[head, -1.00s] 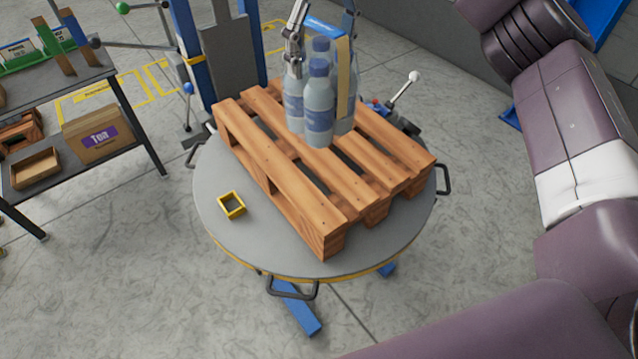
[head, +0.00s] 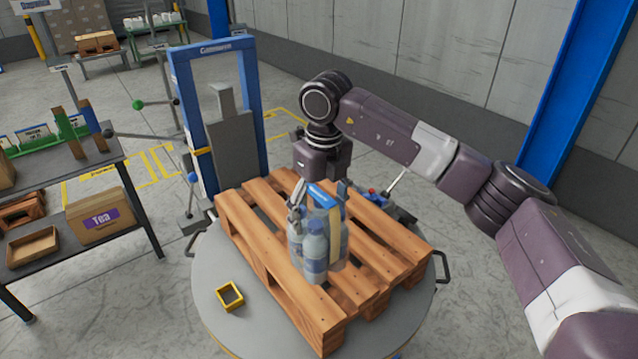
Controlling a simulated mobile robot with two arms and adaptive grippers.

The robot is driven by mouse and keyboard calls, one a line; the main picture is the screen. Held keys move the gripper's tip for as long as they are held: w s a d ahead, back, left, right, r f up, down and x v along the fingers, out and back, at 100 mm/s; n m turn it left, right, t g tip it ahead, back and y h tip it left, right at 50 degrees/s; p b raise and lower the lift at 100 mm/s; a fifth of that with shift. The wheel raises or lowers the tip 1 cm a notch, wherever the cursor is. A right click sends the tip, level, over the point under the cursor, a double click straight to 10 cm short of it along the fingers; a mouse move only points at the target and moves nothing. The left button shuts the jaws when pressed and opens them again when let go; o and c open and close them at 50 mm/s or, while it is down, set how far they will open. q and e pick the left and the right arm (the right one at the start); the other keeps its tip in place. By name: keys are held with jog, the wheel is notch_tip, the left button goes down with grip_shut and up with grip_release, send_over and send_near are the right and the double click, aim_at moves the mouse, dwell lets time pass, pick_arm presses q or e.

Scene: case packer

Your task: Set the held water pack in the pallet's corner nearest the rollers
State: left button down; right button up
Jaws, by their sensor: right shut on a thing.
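The water pack (head: 315,248) is several clear bottles with blue labels and a blue and tan carry band, upright. My right gripper (head: 318,192) grips it from above at the band. The wooden pallet (head: 243,222) lies on a round grey turntable. The pack is over the pallet's middle slats, towards its near half; I cannot tell whether its base touches the wood. No rollers can be made out. My left gripper is not in view.
A small yellow square frame (head: 230,296) lies on the turntable (head: 215,270) left of the pallet. A blue upright frame (head: 183,95) and levers stand behind. A dark shelf (head: 110,170) with a Tea box (head: 101,216) is at left.

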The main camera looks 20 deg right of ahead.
aim_at(322, 196)
jog(key=shift+w+f, duration=0.1)
jog(key=shift+f, duration=0.85)
notch_tip(322, 196, down, 4)
jog(key=shift+f+p, duration=0.1)
jog(key=shift+p, duration=0.75)
jog(key=o, duration=2)
jog(key=shift+f, duration=0.15)
jog(key=shift+o, duration=0.2)
jog(key=r+b, duration=0.1)
jog(key=r, duration=0.2)
jog(key=r+b, duration=0.2)
jog(key=r, duration=0.2)
jog(key=s+r+b, duration=0.1)
jog(key=r, duration=0.3)
jog(key=shift+d, duration=0.1)
jog(key=shift+r, duration=0.55)
